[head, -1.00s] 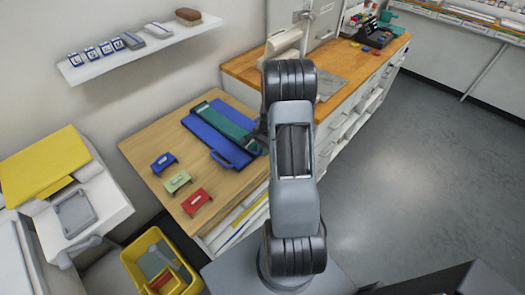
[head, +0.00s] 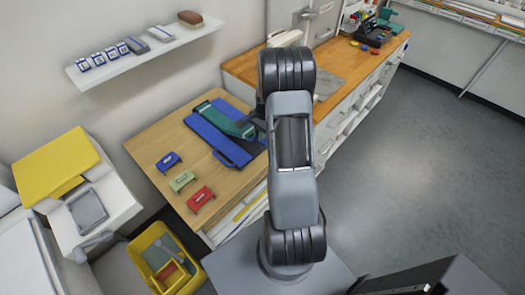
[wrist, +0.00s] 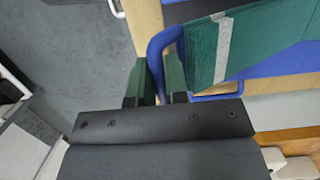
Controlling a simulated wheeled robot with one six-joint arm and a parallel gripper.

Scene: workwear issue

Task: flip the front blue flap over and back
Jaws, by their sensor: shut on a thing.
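The blue folding board (head: 206,132) lies on the wooden table, with a green cloth (head: 228,118) across its middle. A blue panel with a handle cut-out (head: 233,152) lies along the side nearest me. My gripper (head: 256,122) is over the board's right end, partly hidden by my arm. In the wrist view, my gripper (wrist: 156,84) is shut on a curved blue handle (wrist: 157,48). The green cloth with its grey stripe (wrist: 222,48) is right beside the handle, with blue panel (wrist: 275,65) behind it. I cannot tell how far the held flap is tilted.
Blue (head: 167,161), green (head: 182,180) and red (head: 200,198) small holders stand at the table's front left. A yellow bin (head: 158,255) is on the floor below. A wooden-topped counter (head: 340,75) adjoins behind.

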